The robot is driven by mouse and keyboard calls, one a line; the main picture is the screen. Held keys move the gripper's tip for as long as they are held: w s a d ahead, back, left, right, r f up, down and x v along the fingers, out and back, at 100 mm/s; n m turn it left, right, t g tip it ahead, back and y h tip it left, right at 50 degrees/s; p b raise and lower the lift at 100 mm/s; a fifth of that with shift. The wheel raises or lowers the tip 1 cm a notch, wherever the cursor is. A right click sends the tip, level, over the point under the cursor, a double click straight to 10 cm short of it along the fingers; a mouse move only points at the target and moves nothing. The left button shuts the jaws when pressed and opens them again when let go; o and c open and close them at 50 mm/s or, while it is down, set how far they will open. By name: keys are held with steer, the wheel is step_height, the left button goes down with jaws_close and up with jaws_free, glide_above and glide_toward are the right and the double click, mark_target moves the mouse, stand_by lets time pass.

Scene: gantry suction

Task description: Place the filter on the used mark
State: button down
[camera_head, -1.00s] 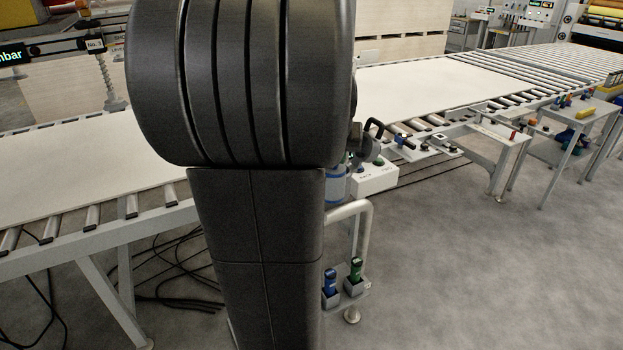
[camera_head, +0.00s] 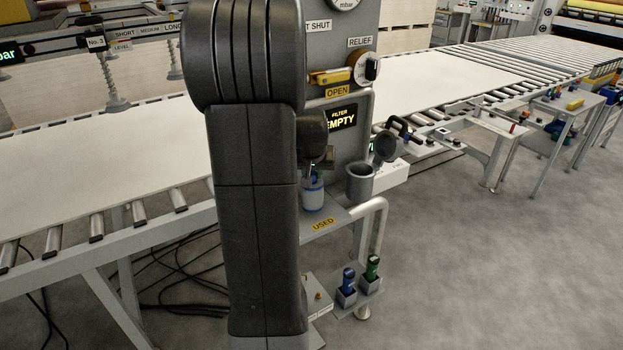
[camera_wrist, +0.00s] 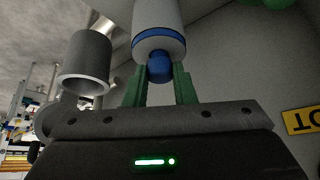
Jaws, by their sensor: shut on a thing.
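The filter (camera_head: 313,197) is a pale cylinder with a blue band and a blue knob. My gripper (camera_head: 313,167) is above it, partly hidden by my arm. In the wrist view the green fingers of my gripper (camera_wrist: 160,72) are shut on the blue knob of the filter (camera_wrist: 160,45). The used mark (camera_head: 323,224) is a yellow label on the grey shelf, in front of and below the filter in the picture. I cannot tell whether the filter touches the shelf.
A grey filter cup (camera_head: 360,184) with a raised lid (camera_head: 384,147) stands right of the filter; the cup also shows in the wrist view (camera_wrist: 87,62). A panel display (camera_head: 341,119) reads EMPTY. Blue (camera_head: 347,281) and green (camera_head: 372,270) cartridges stand below. A rail borders the shelf's right side.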

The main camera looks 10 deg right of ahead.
steer(key=shift+f, duration=1.1)
steer(key=shift+f, duration=0.15)
steer(key=c, duration=1.2)
jaws_free()
steer(key=shift+r, duration=0.3)
steer(key=b+v, duration=0.1)
steer(key=v, duration=1)
steer(key=shift+s+r, duration=0.25)
steer(key=shift+r, duration=0.05)
steer(key=shift+a, duration=0.1)
